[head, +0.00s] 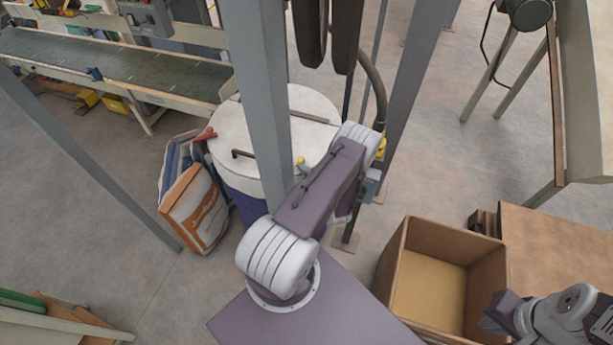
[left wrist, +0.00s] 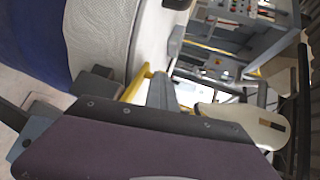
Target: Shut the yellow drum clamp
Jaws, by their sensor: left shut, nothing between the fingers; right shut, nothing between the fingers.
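The drum lid (head: 310,108) is pale and round, on a dark blue drum (head: 248,207) behind a grey post. A small yellow piece of the clamp (head: 300,161) shows at the lid's near edge, partly hidden by my left arm. In the left wrist view, a yellow lever (left wrist: 138,82) sticks out at an angle beside the drum rim. My left gripper (left wrist: 128,92) is shut and empty close to this lever; contact cannot be told. In the head view my arm hides it. My right gripper (head: 496,312) is shut and empty at the lower right, far from the drum.
A filled sack (head: 197,205) leans beside the drum. Grey posts (head: 262,90) stand close around my left arm. An open carton (head: 392,262) stands at the right. A conveyor (head: 120,65) runs behind.

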